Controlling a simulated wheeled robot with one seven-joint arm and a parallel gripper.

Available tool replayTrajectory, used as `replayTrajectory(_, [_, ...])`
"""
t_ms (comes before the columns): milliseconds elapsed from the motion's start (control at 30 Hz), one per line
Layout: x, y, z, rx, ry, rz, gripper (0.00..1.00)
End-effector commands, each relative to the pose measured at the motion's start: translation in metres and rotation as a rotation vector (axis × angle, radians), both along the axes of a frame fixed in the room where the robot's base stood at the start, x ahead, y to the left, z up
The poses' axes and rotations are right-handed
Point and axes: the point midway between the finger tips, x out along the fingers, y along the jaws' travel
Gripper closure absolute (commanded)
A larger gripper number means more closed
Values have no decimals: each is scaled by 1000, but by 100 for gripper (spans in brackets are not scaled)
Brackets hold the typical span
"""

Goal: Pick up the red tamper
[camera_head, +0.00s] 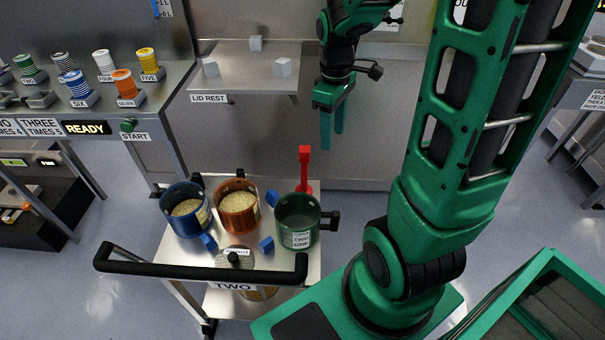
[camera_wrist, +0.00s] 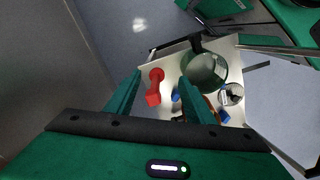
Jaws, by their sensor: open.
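The red tamper (camera_head: 304,167) stands upright at the back right of the cart top, behind the green pot. It has a tall handle and a wider base, partly hidden by the pot. In the wrist view the tamper (camera_wrist: 154,88) lies between my two fingers, farther down than their tips. My gripper (camera_head: 332,142) is open and empty, pointing down, above and to the right of the tamper in the head view. The fingers also show in the wrist view (camera_wrist: 157,88).
The cart (camera_head: 178,248) also holds a blue pot (camera_head: 183,208), an orange pot (camera_head: 238,208), the green pot (camera_head: 297,219), several blue blocks and a round lid (camera_head: 235,258). A black handle bar (camera_head: 200,266) runs along its front. A lid rest shelf (camera_head: 235,82) stands behind.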

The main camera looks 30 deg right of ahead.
Motion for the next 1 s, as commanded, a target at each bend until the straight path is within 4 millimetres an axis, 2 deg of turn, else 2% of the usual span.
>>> replayTrajectory(33, [17,4,-12,7,9,90,52])
replayTrajectory(100, [37,11,-25,17,10,207,52])
replayTrajectory(300, [73,26,-53,39,5,434,52])
replayTrajectory(467, [83,32,-65,47,3,497,52])
replayTrajectory(800, [82,32,-110,48,4,500,52])
replayTrajectory(1000, [82,33,-122,47,3,499,52])
